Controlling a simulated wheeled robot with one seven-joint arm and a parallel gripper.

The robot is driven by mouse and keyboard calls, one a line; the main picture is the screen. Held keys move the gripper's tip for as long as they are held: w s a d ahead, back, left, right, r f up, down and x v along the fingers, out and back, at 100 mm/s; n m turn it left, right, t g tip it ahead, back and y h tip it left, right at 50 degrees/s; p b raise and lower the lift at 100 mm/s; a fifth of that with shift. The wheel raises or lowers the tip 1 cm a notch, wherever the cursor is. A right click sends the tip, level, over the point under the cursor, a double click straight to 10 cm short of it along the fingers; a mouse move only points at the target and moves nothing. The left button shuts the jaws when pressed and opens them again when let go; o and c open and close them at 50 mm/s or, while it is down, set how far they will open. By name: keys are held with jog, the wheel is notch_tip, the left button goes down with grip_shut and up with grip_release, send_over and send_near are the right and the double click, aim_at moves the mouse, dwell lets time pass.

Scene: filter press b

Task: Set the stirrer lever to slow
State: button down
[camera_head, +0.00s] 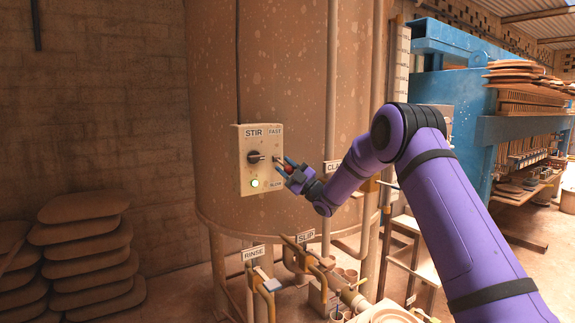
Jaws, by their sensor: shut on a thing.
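The cream STIR panel (246,178) is fixed to the big brown tank. FAST is printed at its upper right, and a smaller label that seems to read SLOW is at its lower right. The stirrer lever (288,169) shows as a bit of red between my fingers, at about mid-height between the two labels.
RINSE (254,253) and SLIP (305,237) signs with pipes stand below the panel. A vertical pipe (331,100) and a partly hidden sign (333,166) are close by my wrist. Stacked slabs (85,250) lie at left; a blue press (465,100) stands at right.

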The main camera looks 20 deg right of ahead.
jog(key=shift+w+f+n+g+y, duration=0.1)
jog(key=shift+f+n+g+y, duration=0.1)
jog(key=shift+f+n+y, duration=0.35)
jog(key=shift+w+f+n+g+y, duration=0.1)
jog(key=shift+f+n+g+y, duration=0.15)
jog(key=shift+n+y, duration=0.55)
jog(key=c, duration=0.8)
grip_release()
jog(key=shift+y, duration=0.25)
jog(key=v, duration=1)
jog(key=shift+s+d+f, duration=0.15)
jog(key=shift+d+f, duration=0.05)
jog(key=shift+f, duration=0.1)
